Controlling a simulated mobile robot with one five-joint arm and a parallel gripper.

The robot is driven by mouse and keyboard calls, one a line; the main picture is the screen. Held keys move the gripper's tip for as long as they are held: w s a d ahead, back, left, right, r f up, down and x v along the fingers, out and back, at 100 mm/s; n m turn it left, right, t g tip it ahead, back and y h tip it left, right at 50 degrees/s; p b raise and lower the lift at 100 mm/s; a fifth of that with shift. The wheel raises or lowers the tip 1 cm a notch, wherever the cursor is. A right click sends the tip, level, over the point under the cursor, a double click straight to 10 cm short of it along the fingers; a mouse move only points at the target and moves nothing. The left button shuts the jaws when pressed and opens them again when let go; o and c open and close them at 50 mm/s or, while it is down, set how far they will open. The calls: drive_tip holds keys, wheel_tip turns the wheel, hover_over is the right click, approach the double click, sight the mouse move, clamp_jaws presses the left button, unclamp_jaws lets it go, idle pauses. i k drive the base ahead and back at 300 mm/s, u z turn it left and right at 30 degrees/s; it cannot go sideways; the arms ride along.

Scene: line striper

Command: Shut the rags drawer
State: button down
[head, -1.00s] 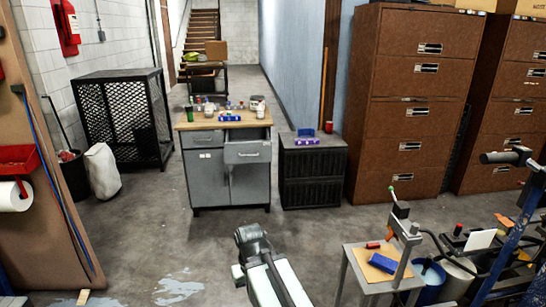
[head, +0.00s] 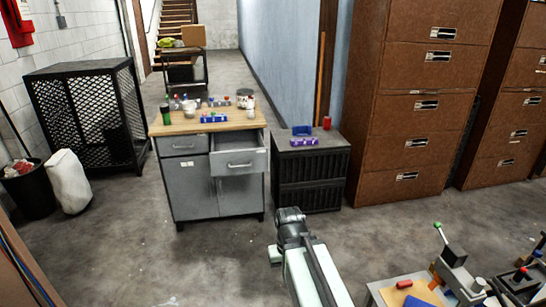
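A grey metal cabinet (head: 192,190) with a wooden top (head: 190,126) stands ahead, left of centre. Its upper right drawer (head: 240,161) is pulled out towards me, with its open top showing. I cannot read a label that names it as the rags drawer. The upper left drawer (head: 183,146) looks shut. My arm reaches up from the bottom edge, and its dark end (head: 290,222) shows in front of and right of the cabinet, apart from the drawer. The gripper's fingers cannot be made out.
A black storage box (head: 312,175) stands close to the cabinet's right, with brown filing cabinets (head: 410,130) beyond. A black mesh cage (head: 85,115) and white sack (head: 68,182) are at left. A small bench (head: 400,288) is at lower right. The floor before the cabinet is clear.

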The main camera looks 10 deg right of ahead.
sight(241, 151)
drive_tip(key=u, duration=0.4)
drive_tip(key=i, duration=1)
drive_tip(key=u, duration=0.95)
drive_tip(key=k, duration=0.75)
drive_tip(key=i, duration=0.9)
drive_tip(key=z, duration=0.05)
